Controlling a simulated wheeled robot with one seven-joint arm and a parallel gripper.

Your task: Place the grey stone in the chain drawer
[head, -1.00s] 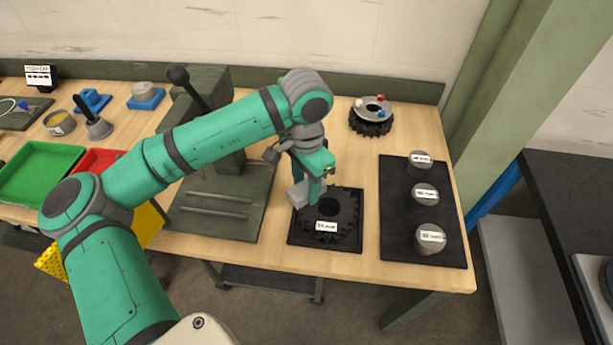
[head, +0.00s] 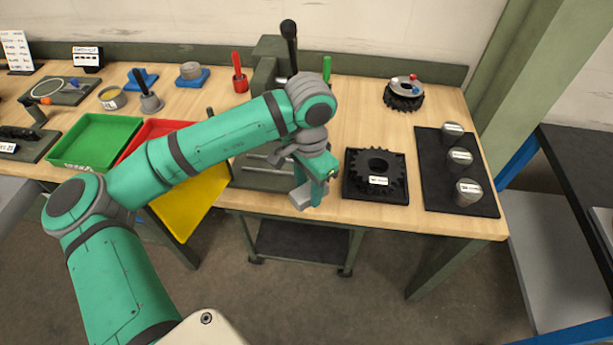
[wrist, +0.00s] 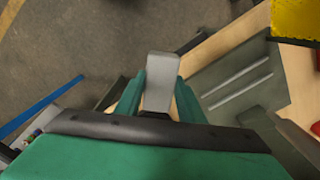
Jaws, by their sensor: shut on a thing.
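My gripper (head: 312,190) is shut on the grey stone (head: 301,197), a pale grey block. In the head view it hangs just off the table's front edge, left of the black gear. In the wrist view the stone (wrist: 161,80) sits between the two green fingers, with the floor beyond its tip. A yellow open tray or drawer (head: 185,212) juts out below the table's front edge, left of the gripper; my arm hides part of it. Its corner also shows in the wrist view (wrist: 297,18). No label on it is readable, so I cannot confirm it is the chain drawer.
A black toothed gear (head: 376,165) lies on a dark mat right of the gripper. A black mat (head: 438,170) with 3 labelled cylinders is farther right. A green tray (head: 97,142) and a red tray (head: 150,130) stand left. Behind my arm is a dark green machine (head: 268,62).

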